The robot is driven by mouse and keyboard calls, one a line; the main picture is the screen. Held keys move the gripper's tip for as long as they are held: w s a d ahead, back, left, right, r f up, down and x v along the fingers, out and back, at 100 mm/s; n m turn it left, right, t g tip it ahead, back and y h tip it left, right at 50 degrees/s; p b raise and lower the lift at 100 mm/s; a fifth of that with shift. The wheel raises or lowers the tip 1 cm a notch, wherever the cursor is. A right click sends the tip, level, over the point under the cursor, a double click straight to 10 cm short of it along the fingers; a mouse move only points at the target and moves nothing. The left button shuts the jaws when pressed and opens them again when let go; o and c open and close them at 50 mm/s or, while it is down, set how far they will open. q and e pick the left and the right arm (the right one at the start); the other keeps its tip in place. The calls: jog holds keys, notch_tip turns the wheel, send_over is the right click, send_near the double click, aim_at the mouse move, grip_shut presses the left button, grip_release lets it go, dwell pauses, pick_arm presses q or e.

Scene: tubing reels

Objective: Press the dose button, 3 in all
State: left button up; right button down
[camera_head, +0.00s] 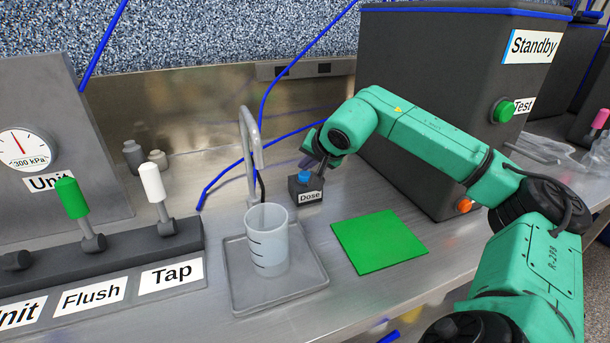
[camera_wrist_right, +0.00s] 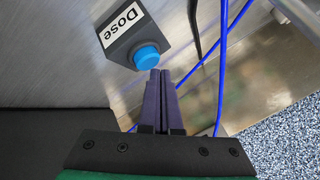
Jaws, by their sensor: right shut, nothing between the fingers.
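The dose button is a blue round cap (camera_head: 305,176) on a small dark box labelled "Dose" (camera_head: 306,190). It stands behind the clear beaker, to its right. In the right wrist view the blue cap (camera_wrist_right: 147,57) sits on the dark box (camera_wrist_right: 131,34). My right gripper (camera_wrist_right: 161,72) is shut and empty, its purple fingertips right by the edge of the cap. I cannot tell whether they touch it. In the head view my right gripper (camera_head: 319,163) is just above and right of the button. My left gripper is not in view.
A graduated beaker (camera_head: 268,245) stands on a grey tray (camera_head: 308,285) under a spout (camera_head: 249,135). A green mat (camera_head: 380,242) lies to the right. Tap (camera_head: 153,183) and Flush (camera_head: 72,198) levers stand left. A large dark cabinet (camera_head: 440,60) stands behind my right arm.

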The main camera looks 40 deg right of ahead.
aim_at(306, 176)
jog(key=shift+f+b, duration=0.45)
jog(key=shift+f, duration=0.2)
dwell(0.6)
jog(key=shift+r+p, duration=0.95)
jog(key=shift+p, duration=0.05)
notch_tip(306, 176, up, 5)
jog(key=p, duration=0.5)
jog(key=shift+r, duration=0.15)
dwell(2.1)
